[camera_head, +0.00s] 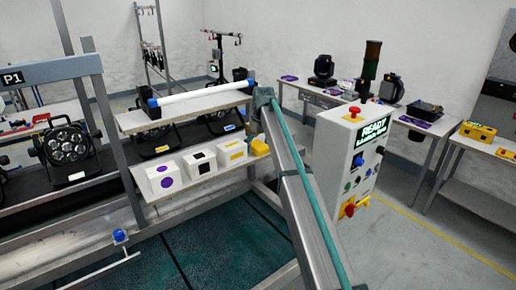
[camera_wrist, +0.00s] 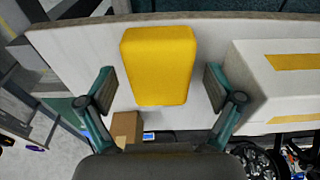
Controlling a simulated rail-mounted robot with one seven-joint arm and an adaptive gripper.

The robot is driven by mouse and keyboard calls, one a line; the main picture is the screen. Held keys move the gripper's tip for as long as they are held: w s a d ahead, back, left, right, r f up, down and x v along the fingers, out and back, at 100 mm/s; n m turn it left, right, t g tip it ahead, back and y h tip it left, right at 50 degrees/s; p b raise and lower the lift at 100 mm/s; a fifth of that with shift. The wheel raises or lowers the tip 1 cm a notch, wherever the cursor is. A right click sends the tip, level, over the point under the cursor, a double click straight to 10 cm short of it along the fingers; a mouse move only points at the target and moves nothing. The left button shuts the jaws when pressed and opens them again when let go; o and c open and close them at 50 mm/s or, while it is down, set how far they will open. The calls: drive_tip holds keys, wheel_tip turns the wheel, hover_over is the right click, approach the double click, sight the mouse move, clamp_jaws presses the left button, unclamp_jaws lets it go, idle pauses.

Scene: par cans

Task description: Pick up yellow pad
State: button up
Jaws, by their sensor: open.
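The yellow pad (camera_wrist: 158,65) is a rounded yellow block on a pale shelf (camera_wrist: 75,50). In the wrist view it lies between the two spread fingers of my gripper (camera_wrist: 160,88), with a gap on each side. My gripper is open and holds nothing. In the head view the yellow pad (camera_head: 260,146) sits at the right end of the shelf, beside my arm. My fingers are not clear in that view. How high they are over the pad is hard to tell.
A white box with a yellow mark (camera_wrist: 270,85) stands close right of the pad in the wrist view. The head view shows white boxes with purple (camera_head: 163,180) and black (camera_head: 199,163) marks along the shelf. A control cabinet (camera_head: 340,160) stands right of my arm.

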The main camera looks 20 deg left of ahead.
sight(257, 144)
drive_tip(key=shift+f, duration=0.2)
idle(0.4)
drive_tip(key=c, duration=1)
drive_tip(key=shift+r, duration=0.15)
drive_tip(key=shift+c, duration=0.2)
drive_tip(key=shift+r, duration=0.55)
wheel_tip(257, 144, up, 2)
drive_tip(key=shift+r+b, duration=0.15)
drive_tip(key=shift+b, duration=0.55)
drive_tip(key=s+r, duration=0.1)
drive_tip(key=s+d+r+b, duration=0.1)
drive_tip(key=r, duration=0.1)
drive_tip(key=s+r+b, duration=0.1)
drive_tip(key=s, duration=0.1)
drive_tip(key=shift+d+r, duration=0.3)
drive_tip(key=shift+d, duration=0.05)
drive_tip(key=s+d+r+b, duration=0.3)
drive_tip(key=s+d+r, duration=0.1)
drive_tip(key=s, duration=0.4)
drive_tip(key=shift+s+r, duration=0.4)
drive_tip(key=shift+r, duration=0.2)
